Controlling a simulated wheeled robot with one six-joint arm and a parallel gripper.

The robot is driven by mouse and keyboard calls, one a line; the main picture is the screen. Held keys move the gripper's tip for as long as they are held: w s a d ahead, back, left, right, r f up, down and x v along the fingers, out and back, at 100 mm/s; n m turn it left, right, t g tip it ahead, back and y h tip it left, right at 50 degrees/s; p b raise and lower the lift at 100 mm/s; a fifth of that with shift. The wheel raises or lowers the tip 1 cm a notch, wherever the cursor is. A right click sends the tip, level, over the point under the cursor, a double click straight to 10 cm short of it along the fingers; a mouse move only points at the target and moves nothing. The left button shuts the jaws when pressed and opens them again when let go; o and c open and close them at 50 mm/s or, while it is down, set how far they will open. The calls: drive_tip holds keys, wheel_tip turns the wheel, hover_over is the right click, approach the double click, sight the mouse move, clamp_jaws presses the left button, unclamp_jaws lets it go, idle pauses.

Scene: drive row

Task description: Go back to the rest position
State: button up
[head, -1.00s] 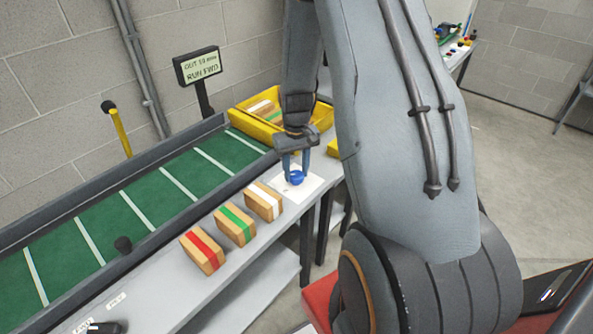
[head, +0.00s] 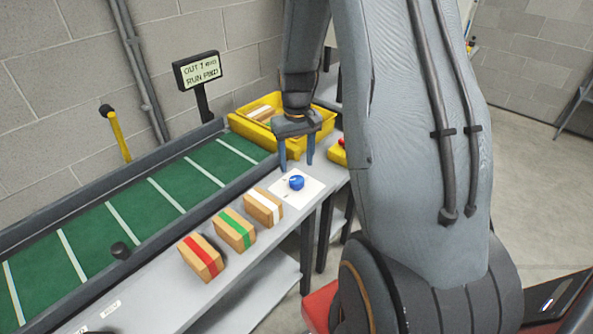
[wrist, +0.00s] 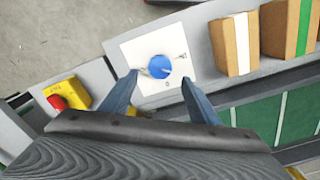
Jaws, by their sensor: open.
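My gripper (head: 296,163) is open and empty, above and just behind a blue knob (head: 297,183) on a white plate (head: 312,190). In the wrist view the fingers (wrist: 152,95) reach over the near edge of the plate, with the blue knob (wrist: 159,66) beyond and between their tips. The knob's pointer is small, and I cannot read its setting surely. A clear gap shows between the fingers and the knob in the head view.
A green conveyor (head: 147,203) runs along the wall. Striped boxes in red (head: 201,257), green (head: 234,229) and white (head: 263,207) stand on the ledge. A yellow bin (head: 238,124) and a red stop button (wrist: 57,102) are near my gripper.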

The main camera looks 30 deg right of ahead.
drive_tip(key=shift+r, duration=0.8)
drive_tip(key=shift+s+a+r, duration=0.1)
drive_tip(key=shift+a, duration=0.15)
drive_tip(key=s+a+r, duration=0.3)
drive_tip(key=s+a, duration=0.4)
drive_tip(key=s+a+r+n+t+b, duration=0.1)
drive_tip(key=s+a+r, duration=0.2)
drive_tip(key=s+a, duration=0.4)
drive_tip(key=shift+s+a+r+n, duration=0.15)
drive_tip(key=shift+s+a+n, duration=0.15)
drive_tip(key=shift+s, duration=0.2)
idle(5.0)
